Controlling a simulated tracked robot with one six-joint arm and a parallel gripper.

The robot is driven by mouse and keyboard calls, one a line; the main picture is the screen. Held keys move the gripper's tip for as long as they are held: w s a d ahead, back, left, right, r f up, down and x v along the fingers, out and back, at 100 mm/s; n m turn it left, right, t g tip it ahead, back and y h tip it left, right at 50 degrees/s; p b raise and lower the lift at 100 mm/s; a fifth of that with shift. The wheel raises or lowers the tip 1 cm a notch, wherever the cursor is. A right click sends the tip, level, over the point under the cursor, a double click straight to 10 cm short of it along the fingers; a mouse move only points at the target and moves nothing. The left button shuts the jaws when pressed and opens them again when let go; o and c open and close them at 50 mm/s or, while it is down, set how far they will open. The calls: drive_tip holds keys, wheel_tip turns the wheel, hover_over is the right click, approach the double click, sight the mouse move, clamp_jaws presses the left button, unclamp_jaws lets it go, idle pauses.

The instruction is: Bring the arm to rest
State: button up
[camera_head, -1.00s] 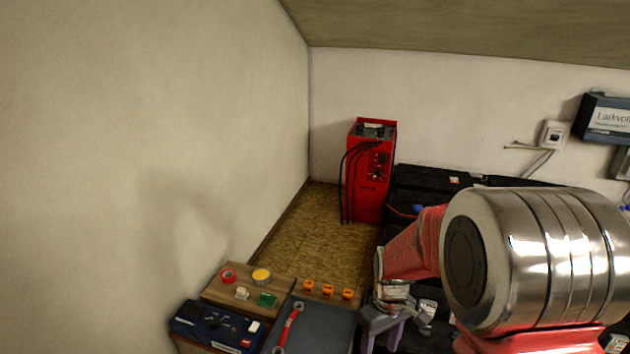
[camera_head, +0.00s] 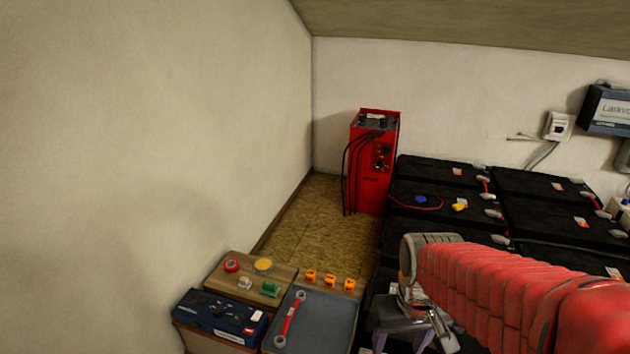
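My arm, with its red ribbed sleeve, reaches in from the lower right of the head view. My gripper (camera_head: 402,345) hangs at its end near the bottom edge, in front of the black batteries and right of the grey tray. Parts of its fingers show, but the tips are at or past the picture edge. I cannot tell whether it is open or shut, or whether it holds anything.
A grey tray (camera_head: 330,318) holds a red wrench (camera_head: 291,318). Left of it are a wooden board (camera_head: 222,279) with tapes and small parts, and a dark blue case (camera_head: 205,312). Several black batteries (camera_head: 440,172) fill the right. A red charger (camera_head: 378,160) stands behind, by bare floor (camera_head: 305,215).

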drive_tip(key=s+r+t, duration=0.4)
drive_tip(key=s+r, duration=0.2)
drive_tip(key=r, duration=0.4)
drive_tip(key=shift+s+r+m, duration=0.25)
drive_tip(key=shift+s+m, duration=0.05)
drive_tip(key=shift+m, duration=0.1)
idle(1.3)
